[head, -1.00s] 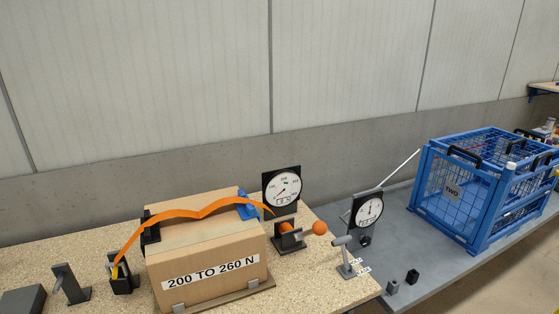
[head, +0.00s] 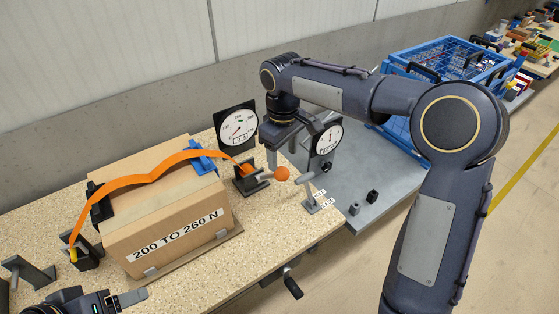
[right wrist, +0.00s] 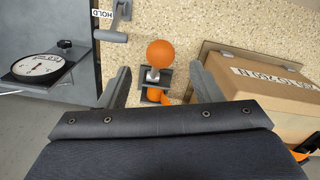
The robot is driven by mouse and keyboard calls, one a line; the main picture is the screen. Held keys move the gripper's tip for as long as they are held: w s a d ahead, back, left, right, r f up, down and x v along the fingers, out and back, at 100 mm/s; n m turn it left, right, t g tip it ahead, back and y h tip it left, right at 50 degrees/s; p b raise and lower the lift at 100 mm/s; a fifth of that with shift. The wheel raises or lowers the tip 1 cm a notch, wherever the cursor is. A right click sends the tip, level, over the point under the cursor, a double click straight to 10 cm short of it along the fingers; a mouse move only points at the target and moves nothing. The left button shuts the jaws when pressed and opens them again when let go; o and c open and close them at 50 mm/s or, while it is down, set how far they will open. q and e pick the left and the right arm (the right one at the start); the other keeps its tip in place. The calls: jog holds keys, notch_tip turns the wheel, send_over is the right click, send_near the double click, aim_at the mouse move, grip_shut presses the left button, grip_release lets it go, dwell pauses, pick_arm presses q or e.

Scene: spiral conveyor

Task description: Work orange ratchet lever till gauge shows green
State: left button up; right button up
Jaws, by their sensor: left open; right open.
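The ratchet lever has an orange ball knob (head: 282,174) on a short stem at a dark ratchet block (head: 250,182). The knob also shows in the right wrist view (right wrist: 160,53). An orange strap (head: 150,176) runs from the block over a cardboard box (head: 170,228) marked "200 TO 260 N". The round gauge (head: 238,128) stands behind the block; its exact reading is too small to tell. My right gripper (right wrist: 159,72) is open above the lever, its fingers either side of the knob and stem, apparently not touching. My left gripper (head: 128,299) is open, low at the left, in front of the box.
A second dial (head: 327,138) stands to the right, partly behind my right arm. A small grey lever by a "HOLD" label (head: 312,200) is close to the orange knob. A blue wire crate (head: 440,60) stands behind my right arm. Dark brackets (head: 30,272) stand at left.

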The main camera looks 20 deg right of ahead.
aim_at(282, 169)
jog(key=shift+w+a+f, duration=0.1)
jog(key=shift+w+f, duration=0.05)
jog(key=shift+f, duration=0.15)
notch_tip(282, 169, down, 7)
jog(key=shift+f+p, duration=0.15)
jog(key=shift+p, duration=0.15)
